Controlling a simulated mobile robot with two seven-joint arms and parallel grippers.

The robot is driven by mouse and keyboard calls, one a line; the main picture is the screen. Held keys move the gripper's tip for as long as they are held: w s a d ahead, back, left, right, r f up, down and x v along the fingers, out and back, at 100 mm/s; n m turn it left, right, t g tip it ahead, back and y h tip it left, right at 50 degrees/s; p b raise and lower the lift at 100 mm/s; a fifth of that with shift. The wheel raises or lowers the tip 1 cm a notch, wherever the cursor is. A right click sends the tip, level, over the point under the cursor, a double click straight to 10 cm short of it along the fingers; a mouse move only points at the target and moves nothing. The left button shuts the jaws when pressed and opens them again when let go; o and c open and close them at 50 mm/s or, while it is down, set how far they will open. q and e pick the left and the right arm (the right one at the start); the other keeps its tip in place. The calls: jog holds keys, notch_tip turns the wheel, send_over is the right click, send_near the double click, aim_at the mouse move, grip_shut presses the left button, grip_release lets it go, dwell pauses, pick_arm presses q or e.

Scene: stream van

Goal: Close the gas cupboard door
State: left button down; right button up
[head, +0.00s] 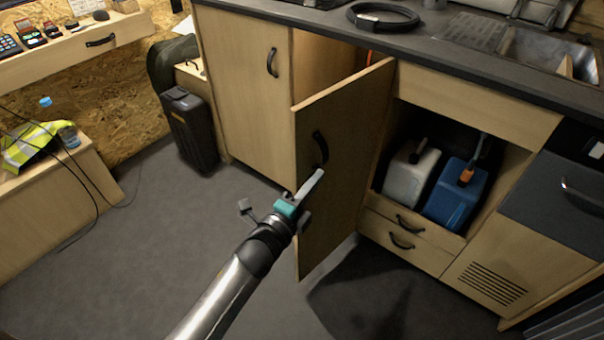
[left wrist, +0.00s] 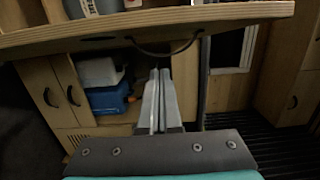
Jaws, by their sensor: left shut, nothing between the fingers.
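The gas cupboard door (head: 343,170) is a pale wood panel with a black bow handle (head: 320,148). It stands ajar, swung out from the counter front, with its free edge toward me and the cupboard opening (head: 325,62) showing behind its top. My left gripper (head: 315,183) is shut and empty, in front of the door face just below the handle. Whether it touches the door I cannot tell. In the left wrist view the shut fingers (left wrist: 158,100) point toward the door (left wrist: 230,14), which crosses the top with its handle (left wrist: 165,49) near the fingertips. My right gripper is not in view.
An open bay right of the door holds a white canister (head: 410,175) and a blue canister (head: 456,195), above drawers (head: 405,235). A closed cupboard (head: 240,85) is left of the opening. A black case (head: 190,130) stands farther left. The grey floor (head: 170,250) is clear.

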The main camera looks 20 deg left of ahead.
aim_at(302, 171)
pick_arm(q)
jog(key=shift+w+a+b, duration=0.2)
jog(key=shift+w+a, duration=0.35)
jog(key=shift+a, duration=0.35)
jog(key=shift+w+a+b, duration=0.15)
jog(key=shift+w+a, duration=0.35)
jog(key=shift+a, duration=0.35)
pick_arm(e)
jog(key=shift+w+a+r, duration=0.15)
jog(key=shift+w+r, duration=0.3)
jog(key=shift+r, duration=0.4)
